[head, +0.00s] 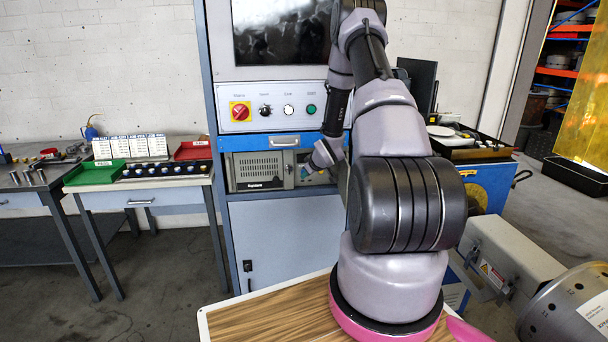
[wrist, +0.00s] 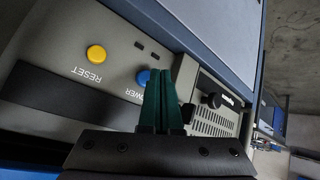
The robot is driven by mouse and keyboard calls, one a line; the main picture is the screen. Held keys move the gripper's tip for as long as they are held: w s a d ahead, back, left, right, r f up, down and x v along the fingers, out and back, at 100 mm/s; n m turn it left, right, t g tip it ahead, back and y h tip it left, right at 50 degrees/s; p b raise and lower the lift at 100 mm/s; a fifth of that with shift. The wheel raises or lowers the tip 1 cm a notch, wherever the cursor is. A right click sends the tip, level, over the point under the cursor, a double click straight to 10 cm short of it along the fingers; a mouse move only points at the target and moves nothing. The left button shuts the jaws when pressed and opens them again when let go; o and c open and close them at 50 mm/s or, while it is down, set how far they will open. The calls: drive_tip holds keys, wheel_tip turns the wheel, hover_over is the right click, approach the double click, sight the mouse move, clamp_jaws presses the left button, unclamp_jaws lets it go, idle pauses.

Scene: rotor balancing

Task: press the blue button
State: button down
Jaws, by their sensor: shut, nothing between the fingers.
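The blue button (wrist: 143,77) sits on a grey panel in the wrist view, by the partly covered word POWER. Part of it is hidden behind a fingertip. A yellow button (wrist: 96,54) labelled RESET is to its left on the same panel. My gripper (wrist: 161,73) has its green fingers shut with nothing between them. Its tips overlap the right edge of the blue button in the picture; I cannot tell whether they touch it. In the head view my gripper (head: 322,156) is at the cabinet's open bay, and the blue button cannot be made out.
A vented grey unit (head: 262,171) stands in the cabinet bay. A drawer (head: 284,141) and a control panel (head: 240,111) with a red knob are above. A bench with a green tray (head: 95,172) and a red tray (head: 190,150) stands left.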

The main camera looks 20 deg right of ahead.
drive_tip(key=s, duration=0.2)
drive_tip(key=s+a, duration=0.1)
drive_tip(key=s, duration=0.2)
drive_tip(key=shift+a, duration=0.2)
drive_tip(key=shift+w, duration=0.1)
idle(0.5)
drive_tip(key=s+a+r+m+h, duration=0.1)
drive_tip(key=s+a+r+m, duration=0.15)
drive_tip(key=r, duration=0.65)
drive_tip(key=s+a+r+m+g, duration=0.1)
drive_tip(key=s+r, duration=0.3)
drive_tip(key=r, duration=0.6)
drive_tip(key=s+a+r+m+h, duration=0.1)
drive_tip(key=s+a+r, duration=0.15)
drive_tip(key=r, duration=0.65)
drive_tip(key=s+a+r+m+y, duration=0.1)
drive_tip(key=s+a+r, duration=0.3)
drive_tip(key=s, duration=0.4)
drive_tip(key=s+a+r+m+g+y, duration=0.1)
drive_tip(key=s+a+r, duration=0.3)
drive_tip(key=s, duration=0.5)
drive_tip(key=s+a+r+m+y, duration=0.1)
drive_tip(key=s+a+r, duration=0.3)
drive_tip(key=s, duration=0.5)
drive_tip(key=shift+r+m+y, duration=0.15)
drive_tip(key=shift+m+y, duration=0.25)
drive_tip(key=shift+m, duration=0.15)
